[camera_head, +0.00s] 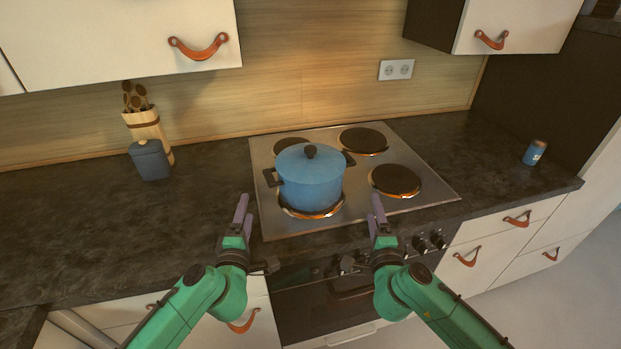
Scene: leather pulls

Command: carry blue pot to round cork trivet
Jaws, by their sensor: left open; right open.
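The blue pot (312,182) with its lid and dark knob stands upright on the front left burner of the stove. Its dark side handles show at the left (272,178) and at the upper right (349,159). My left gripper (241,211) is open and empty, in front of the pot and to its left. My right gripper (377,208) is open and empty, in front of the pot and to its right. Neither gripper appears to touch the pot. I see no round cork trivet in this view.
The steel stove top (424,193) has other burners behind and right of the pot. A blue-grey canister (150,160) and a utensil holder (147,124) stand at the back left. A blue can (534,152) stands far right. The left dark counter (90,225) is largely clear.

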